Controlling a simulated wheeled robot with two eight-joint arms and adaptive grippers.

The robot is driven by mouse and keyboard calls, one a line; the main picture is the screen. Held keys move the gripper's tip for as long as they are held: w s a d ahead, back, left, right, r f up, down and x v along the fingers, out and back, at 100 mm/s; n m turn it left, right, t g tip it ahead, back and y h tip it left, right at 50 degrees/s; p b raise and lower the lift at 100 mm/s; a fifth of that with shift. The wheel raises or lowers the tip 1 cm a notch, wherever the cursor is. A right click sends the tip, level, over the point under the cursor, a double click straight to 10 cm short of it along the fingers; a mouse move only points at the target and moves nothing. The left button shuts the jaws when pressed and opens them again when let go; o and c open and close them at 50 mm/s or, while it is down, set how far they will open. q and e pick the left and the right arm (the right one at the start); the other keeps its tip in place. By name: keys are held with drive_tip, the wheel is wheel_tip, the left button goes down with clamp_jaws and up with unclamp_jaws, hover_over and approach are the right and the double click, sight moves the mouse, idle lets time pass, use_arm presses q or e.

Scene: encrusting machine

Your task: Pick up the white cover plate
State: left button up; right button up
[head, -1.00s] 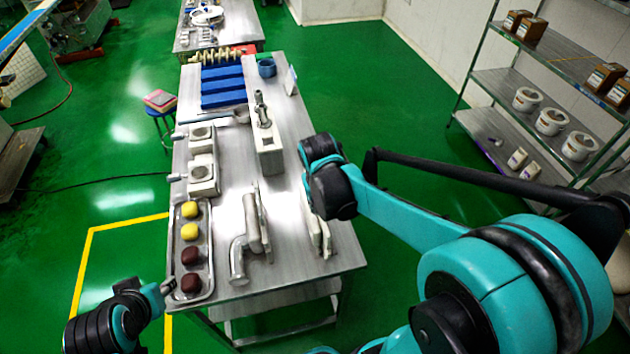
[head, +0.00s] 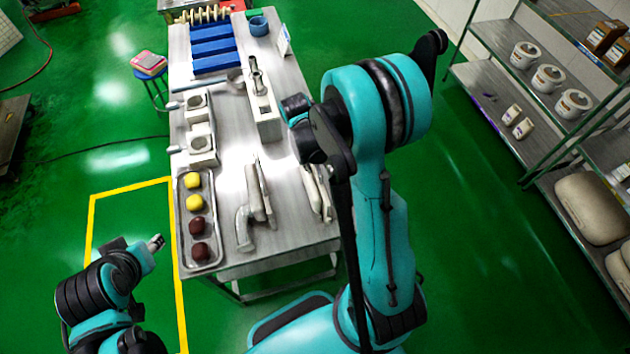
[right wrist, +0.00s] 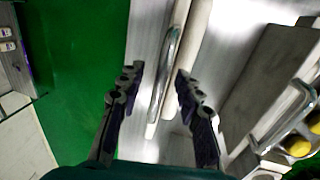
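A pale, narrow plate (head: 315,190) with a metal handle stands near the right edge of the steel table; I take it as the white cover plate. In the right wrist view this plate (right wrist: 194,40) and its handle (right wrist: 170,65) lie ahead, between the lines of my right gripper's fingers. My right gripper (right wrist: 157,75) is open, with its fingers spread on either side and no visible contact. In the head view my right wrist hides the fingertips. My left gripper (head: 156,243) is off the table's front left; its finger opening is unclear.
Left of the plate stands a similar pale part with a pipe elbow (head: 243,225). A tray (head: 181,225) of yellow and dark balls lies at the table's left edge. A tall metal-and-white block (head: 264,118) stands behind. Shelves (head: 545,95) stand at right.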

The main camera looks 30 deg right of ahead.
drive_tip(key=shift+f, duration=0.1)
drive_tip(key=shift+c, duration=0.4)
clamp_jaws()
